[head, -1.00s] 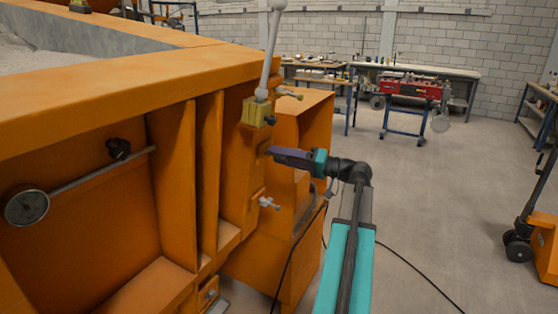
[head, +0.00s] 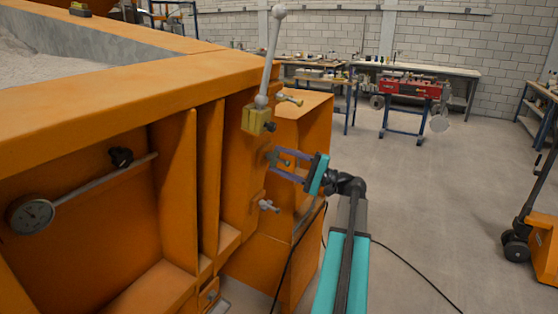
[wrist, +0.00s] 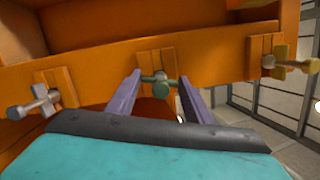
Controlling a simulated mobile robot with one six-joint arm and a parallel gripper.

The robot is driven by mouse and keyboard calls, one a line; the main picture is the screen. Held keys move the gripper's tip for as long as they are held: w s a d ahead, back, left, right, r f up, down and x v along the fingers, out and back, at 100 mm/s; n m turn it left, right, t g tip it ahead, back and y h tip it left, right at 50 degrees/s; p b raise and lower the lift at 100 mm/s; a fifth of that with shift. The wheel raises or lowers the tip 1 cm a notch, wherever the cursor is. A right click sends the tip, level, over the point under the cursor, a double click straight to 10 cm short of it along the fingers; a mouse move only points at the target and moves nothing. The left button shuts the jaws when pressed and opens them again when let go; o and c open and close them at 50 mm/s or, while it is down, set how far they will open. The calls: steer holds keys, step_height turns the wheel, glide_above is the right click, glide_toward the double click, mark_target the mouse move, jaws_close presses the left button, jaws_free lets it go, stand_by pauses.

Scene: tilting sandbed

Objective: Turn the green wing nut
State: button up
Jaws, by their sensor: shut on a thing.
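The green wing nut (wrist: 160,86) sits on the middle bracket of the orange frame. It is in the middle of the wrist view, between my two purple fingers. My gripper (wrist: 160,76) is shut on it, one finger at each wing end. In the head view my gripper (head: 271,162) reaches the orange post from the right, both fingers showing one above the other. The wing nut shows small between them there (head: 284,161). The exact contact at the fingertips is too small to see.
A brass wing nut (head: 291,98) is above and a grey one (head: 268,205) below on the same post. A lever with a pale ball (head: 278,8) rises from a yellow block (head: 257,116).

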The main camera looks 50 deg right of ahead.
steer(key=m+p, duration=0.1)
steer(key=m, duration=0.3)
steer(key=shift+r+t+p, duration=0.1)
steer(key=shift+t+p, duration=0.25)
steer(key=shift+t, duration=0.05)
steer(key=m+h+p, duration=0.1)
steer(key=m+p, duration=0.1)
steer(key=m, duration=0.2)
steer(key=shift+t, duration=0.4)
steer(key=m+h+p, duration=0.1)
steer(key=m, duration=0.3)
steer(key=shift+t+p, duration=0.3)
steer(key=shift+a+f+m, duration=0.1)
steer(key=shift+f+m, duration=0.15)
steer(key=shift+m, duration=0.45)
steer(key=shift+f, duration=0.1)
steer(key=o, duration=1.1)
steer(key=shift+p, duration=0.3)
steer(key=shift+c, duration=0.2)
steer(key=shift+s, duration=0.1)
